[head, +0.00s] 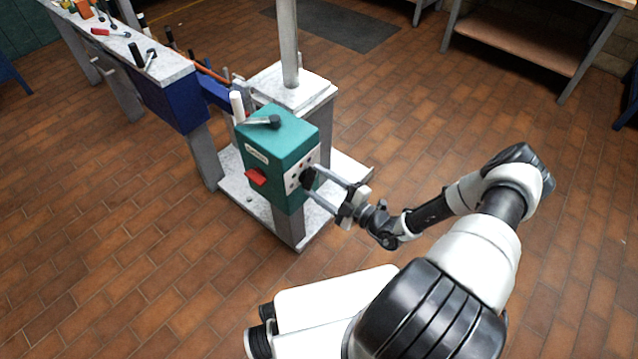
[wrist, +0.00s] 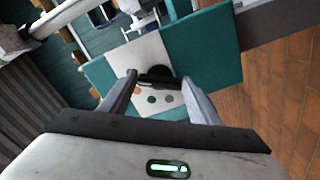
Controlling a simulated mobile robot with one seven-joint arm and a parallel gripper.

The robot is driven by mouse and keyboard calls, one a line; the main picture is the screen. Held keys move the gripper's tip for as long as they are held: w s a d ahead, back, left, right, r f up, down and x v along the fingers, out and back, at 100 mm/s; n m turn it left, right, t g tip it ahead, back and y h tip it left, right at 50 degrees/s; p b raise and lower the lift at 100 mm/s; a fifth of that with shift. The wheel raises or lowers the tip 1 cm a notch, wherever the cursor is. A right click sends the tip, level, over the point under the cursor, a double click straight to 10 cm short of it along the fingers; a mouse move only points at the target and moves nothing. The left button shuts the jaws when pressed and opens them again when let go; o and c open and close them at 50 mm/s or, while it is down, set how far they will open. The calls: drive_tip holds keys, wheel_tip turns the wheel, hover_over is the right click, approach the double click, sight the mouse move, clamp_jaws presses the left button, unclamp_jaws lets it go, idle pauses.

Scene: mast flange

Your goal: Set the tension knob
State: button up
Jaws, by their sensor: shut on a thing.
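The tension knob (head: 307,177) is a black round knob on the pale panel of a green box (head: 284,139) mounted on a stand. My gripper (head: 312,180) reaches the panel from the right, and its fingers are shut on the knob. In the wrist view the knob (wrist: 158,78) shows dark between the fingertips of my gripper (wrist: 160,82). The fingers hide part of the knob. Its pointer or setting cannot be read. Small coloured dots (wrist: 152,99) show on the panel beside the knob.
A long workbench (head: 165,72) with tools runs to the upper left. The tiled floor (head: 120,240) is clear around the stand.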

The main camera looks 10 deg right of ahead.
drive_tip(key=o, duration=1)
drive_tip(key=shift+o, duration=0.2)
drive_tip(key=p+v, duration=0.2)
drive_tip(key=v, duration=1.5)
drive_tip(key=shift+s, duration=0.2)
drive_tip(key=shift+d, duration=0.1)
